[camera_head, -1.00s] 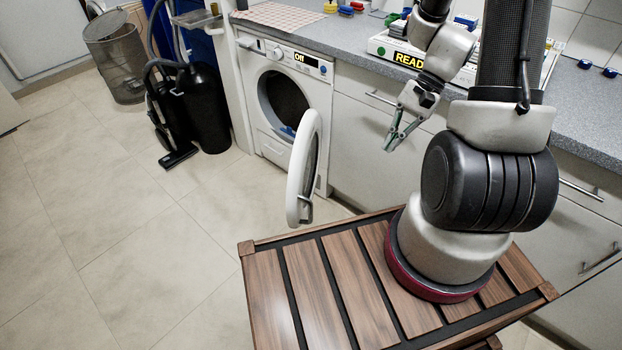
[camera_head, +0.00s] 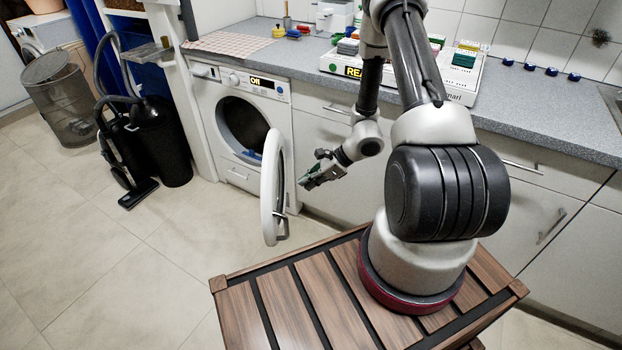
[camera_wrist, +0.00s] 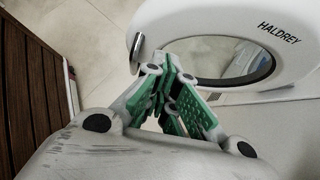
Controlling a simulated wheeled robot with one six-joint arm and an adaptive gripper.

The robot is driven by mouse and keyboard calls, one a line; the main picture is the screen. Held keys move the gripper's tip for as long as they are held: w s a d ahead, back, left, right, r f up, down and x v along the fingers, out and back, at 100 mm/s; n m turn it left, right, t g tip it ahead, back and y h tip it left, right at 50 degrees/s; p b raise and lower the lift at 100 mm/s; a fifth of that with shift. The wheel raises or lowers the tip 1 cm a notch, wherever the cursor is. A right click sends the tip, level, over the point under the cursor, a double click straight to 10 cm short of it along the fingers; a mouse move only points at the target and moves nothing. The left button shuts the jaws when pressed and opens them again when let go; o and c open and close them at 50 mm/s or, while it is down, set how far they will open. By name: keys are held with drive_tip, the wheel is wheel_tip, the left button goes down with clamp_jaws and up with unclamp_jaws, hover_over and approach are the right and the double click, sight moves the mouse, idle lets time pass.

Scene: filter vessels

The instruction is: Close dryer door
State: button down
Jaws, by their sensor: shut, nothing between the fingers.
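The dryer (camera_head: 208,112) is a white front-loading machine under the counter, with a small display. Its round door (camera_head: 269,185) stands wide open, swung out into the room, with a white rim and a metal latch on its free edge. In the wrist view the door (camera_wrist: 290,75) fills the upper right, with the word HALDREY on its rim and the latch (camera_wrist: 138,50) near the fingers. My gripper (camera_head: 306,182) is shut and empty, a little to the right of the door in the head view. The green-padded fingers (camera_wrist: 176,75) point toward the door; contact cannot be told.
My slatted wooden base stands in front of the cabinets. White drawer fronts (camera_head: 320,125) lie right of the dryer. A black vacuum cleaner (camera_head: 160,140) and a mesh bin (camera_head: 62,95) stand at left. The tiled floor (camera_head: 120,255) left of the door is clear.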

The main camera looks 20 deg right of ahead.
sight(274, 196)
drive_tip(key=shift+w+a+f, duration=0.55)
drive_tip(key=shift+a+f, duration=0.05)
drive_tip(key=shift+a, duration=0.55)
drive_tip(key=shift+w+a+f, duration=0.6)
drive_tip(key=shift+a+f, duration=0.05)
drive_tip(key=shift+a, duration=0.55)
drive_tip(key=shift+w+a+f, duration=0.55)
drive_tip(key=shift+a+f, duration=0.05)
drive_tip(key=shift+a, duration=0.55)
